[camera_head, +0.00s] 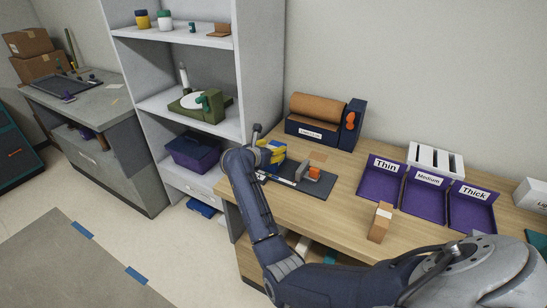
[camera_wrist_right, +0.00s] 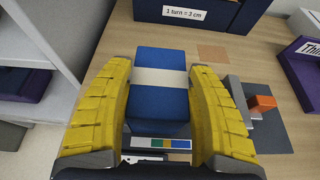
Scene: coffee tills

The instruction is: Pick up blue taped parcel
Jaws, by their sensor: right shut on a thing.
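The blue taped parcel (camera_wrist_right: 160,102) is a blue block with a pale band of tape across it. In the right wrist view it stands between the two yellow fingers of my right gripper (camera_wrist_right: 160,110), which is shut on it. In the head view the right gripper (camera_head: 271,152) is at the left end of the wooden table, over the dark mat's far left side. The parcel (camera_head: 279,146) shows only in part there, mostly hidden by the gripper. Whether it touches the table is hard to tell. My left gripper is not in view.
A dark mat (camera_head: 318,190) holds a grey and orange tool (camera_head: 314,173). A paper-roll dispenser (camera_head: 312,132) stands behind. Purple trays (camera_head: 380,184) marked Thin, Medium and Thick lie to the right. A cardboard-coloured block (camera_head: 379,226) stands in front. Grey shelving (camera_head: 262,80) rises close on the left.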

